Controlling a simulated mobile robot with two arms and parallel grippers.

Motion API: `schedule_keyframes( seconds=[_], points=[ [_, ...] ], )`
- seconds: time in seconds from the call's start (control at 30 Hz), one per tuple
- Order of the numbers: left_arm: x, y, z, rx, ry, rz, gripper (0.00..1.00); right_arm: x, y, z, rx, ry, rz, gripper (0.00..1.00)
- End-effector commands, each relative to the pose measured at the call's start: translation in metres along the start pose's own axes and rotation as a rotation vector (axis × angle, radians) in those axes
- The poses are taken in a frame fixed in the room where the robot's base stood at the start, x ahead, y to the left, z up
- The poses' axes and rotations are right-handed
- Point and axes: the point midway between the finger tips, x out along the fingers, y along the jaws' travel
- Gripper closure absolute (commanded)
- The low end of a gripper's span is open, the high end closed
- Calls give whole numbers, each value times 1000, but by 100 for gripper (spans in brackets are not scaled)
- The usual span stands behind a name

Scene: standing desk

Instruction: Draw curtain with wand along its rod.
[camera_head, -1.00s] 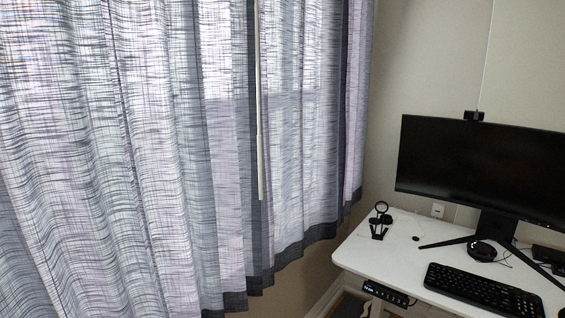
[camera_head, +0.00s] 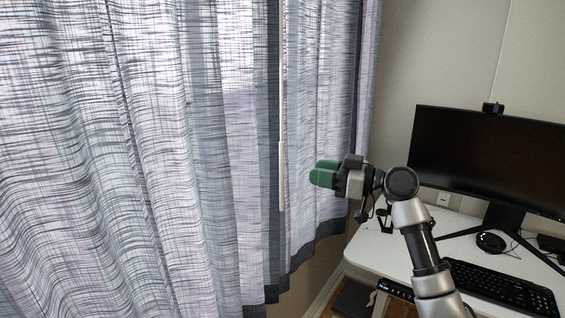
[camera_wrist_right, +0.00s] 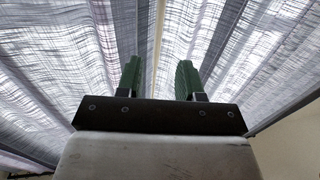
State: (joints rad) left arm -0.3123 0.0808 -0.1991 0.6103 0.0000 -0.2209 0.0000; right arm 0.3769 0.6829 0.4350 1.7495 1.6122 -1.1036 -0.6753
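The grey-blue woven curtain (camera_head: 180,160) hangs in folds across the left and middle of the head view. A thin pale wand (camera_head: 282,170) hangs upright in front of it, near the dark seam. The rod is out of view. My right gripper (camera_head: 314,175) has green fingers and is just right of the wand's lower part, apart from it. In the right wrist view, the gripper (camera_wrist_right: 158,80) is open, with a clear gap between its fingers. The wand (camera_wrist_right: 157,45) shows beyond that gap, with curtain on both sides (camera_wrist_right: 55,50). My left gripper is not in view.
A white desk (camera_head: 400,250) stands at the right with a monitor (camera_head: 490,160), a keyboard (camera_head: 505,290) and a small black stand (camera_head: 385,219). My right arm passes in front of the desk. The wall (camera_head: 440,50) behind is bare.

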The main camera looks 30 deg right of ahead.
Motion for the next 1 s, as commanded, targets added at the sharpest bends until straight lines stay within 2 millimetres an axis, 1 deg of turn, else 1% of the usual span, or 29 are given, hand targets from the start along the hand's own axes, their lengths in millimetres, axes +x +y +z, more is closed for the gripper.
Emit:
schedule_keyframes(
  seconds=[0.03, 0.13, 0.3, 0.4, 0.5, 0.67, 0.9, 0.93, 1.0],
  points=[
    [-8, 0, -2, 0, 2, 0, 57, 9, 0, -4, 4, 2, -1, 63],
    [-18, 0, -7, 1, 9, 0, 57, 28, 0, -5, 6, 2, -1, 63],
    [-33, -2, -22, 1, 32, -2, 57, 61, 1, -4, 7, 2, 1, 63],
    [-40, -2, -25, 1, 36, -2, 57, 76, 1, -3, 7, 1, 2, 63],
    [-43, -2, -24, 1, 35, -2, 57, 87, 1, -2, 7, 1, 2, 63],
    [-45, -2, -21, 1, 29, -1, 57, 95, 1, 1, 4, -1, 4, 63],
    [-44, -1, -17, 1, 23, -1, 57, 96, 1, 2, 4, -2, 4, 63],
    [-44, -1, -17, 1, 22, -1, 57, 96, 1, 2, 4, -2, 4, 66],
    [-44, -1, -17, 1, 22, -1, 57, 96, 1, 2, 4, -2, 4, 77]
  ],
)
